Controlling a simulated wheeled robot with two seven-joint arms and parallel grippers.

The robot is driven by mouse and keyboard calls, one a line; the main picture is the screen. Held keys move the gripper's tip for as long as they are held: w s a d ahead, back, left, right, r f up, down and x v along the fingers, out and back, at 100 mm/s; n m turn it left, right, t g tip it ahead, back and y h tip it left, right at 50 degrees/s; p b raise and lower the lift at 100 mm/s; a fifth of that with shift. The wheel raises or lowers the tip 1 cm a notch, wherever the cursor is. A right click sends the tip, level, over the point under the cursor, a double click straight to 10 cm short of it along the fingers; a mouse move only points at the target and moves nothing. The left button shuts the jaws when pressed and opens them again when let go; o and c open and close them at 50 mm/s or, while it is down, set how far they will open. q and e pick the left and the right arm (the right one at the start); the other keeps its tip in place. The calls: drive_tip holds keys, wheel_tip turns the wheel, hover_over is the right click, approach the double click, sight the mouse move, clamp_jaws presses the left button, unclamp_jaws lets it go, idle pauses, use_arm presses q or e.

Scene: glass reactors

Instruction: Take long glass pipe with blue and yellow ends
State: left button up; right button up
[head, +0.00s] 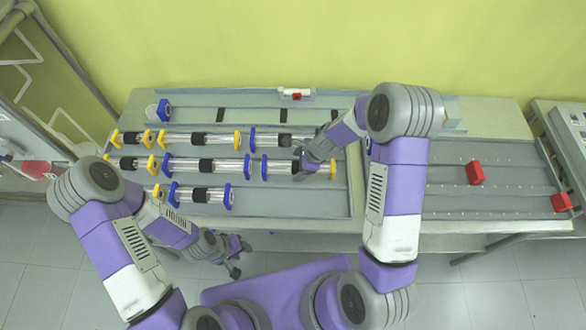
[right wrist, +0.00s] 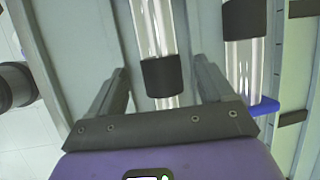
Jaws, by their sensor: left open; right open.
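A long glass pipe (head: 282,168) with a black middle band lies in the tray's middle row, with a blue left end (head: 265,167) and a yellow right end (head: 333,169). My right gripper (head: 303,166) is over its right half and hides part of it. In the right wrist view, a clear pipe with a black band (right wrist: 162,76) runs between the open fingers of the gripper (right wrist: 160,85). I cannot tell whether the fingers touch it. My left gripper (head: 238,256) is open and empty in front of the table's front edge.
Several other glass pipes lie in the tray rows, including one above with a blue left end (head: 270,139). A neighbouring pipe (right wrist: 243,55) with a blue end runs close to the right finger. Red blocks (head: 475,172) sit on the right tray.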

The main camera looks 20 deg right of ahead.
drive_tip(key=shift+x, duration=1.1)
drive_tip(key=shift+w+r, duration=0.1)
drive_tip(key=c, duration=1.4)
